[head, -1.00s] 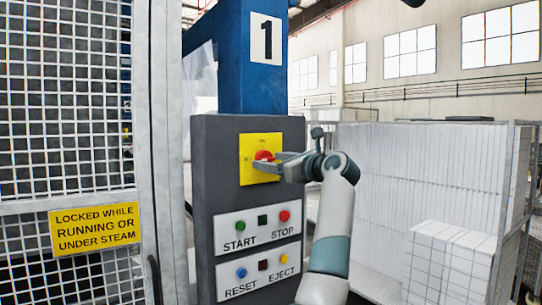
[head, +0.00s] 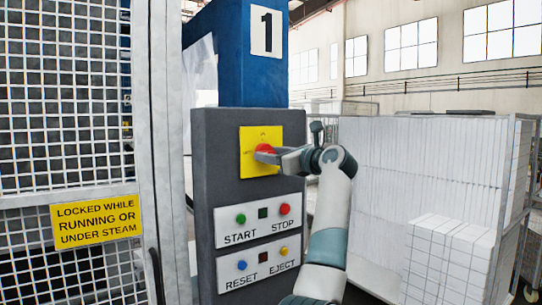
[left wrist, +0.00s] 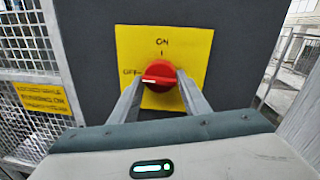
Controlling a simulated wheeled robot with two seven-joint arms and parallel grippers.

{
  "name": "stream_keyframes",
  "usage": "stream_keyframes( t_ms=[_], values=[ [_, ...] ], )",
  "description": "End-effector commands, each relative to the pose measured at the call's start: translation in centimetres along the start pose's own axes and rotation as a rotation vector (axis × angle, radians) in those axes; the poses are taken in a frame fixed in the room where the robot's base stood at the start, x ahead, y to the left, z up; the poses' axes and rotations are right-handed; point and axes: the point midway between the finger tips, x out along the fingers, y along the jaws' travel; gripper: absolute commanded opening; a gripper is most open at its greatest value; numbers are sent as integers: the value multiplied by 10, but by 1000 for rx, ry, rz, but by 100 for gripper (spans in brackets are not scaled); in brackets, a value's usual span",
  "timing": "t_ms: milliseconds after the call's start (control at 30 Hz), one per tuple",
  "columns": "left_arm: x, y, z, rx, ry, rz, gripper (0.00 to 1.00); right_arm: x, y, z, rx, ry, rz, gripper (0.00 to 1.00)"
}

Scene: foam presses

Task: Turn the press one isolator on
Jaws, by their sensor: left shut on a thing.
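The press one isolator is a red rotary knob (head: 264,149) on a yellow plate (head: 247,136), fixed to the grey control box under the blue post marked 1. In the left wrist view the knob (left wrist: 160,72) has its white mark pointing left, toward the OFF label; the ON label is at the top of the plate. My left gripper (head: 268,156) reaches in from the right, shut on the knob; its fingers also show in the left wrist view (left wrist: 160,80), one on each side of it. My right gripper is not in view.
Below the isolator are panels with START and STOP buttons (head: 262,216) and RESET and EJECT buttons (head: 262,265). A mesh guard (head: 65,120) with a yellow warning sign (head: 96,219) stands left. White stacked blocks (head: 445,262) stand right.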

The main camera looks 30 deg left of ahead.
Motion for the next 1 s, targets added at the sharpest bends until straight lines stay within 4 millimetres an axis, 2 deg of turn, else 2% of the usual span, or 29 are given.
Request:
stream_keyframes(
  t_ms=[367, 1000],
  values=[
    [-1, 0, -1, 199, -19, -8, 20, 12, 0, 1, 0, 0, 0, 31],
    [-1, 2, 0, 790, -75, -18, 20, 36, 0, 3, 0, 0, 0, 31]
  ],
)
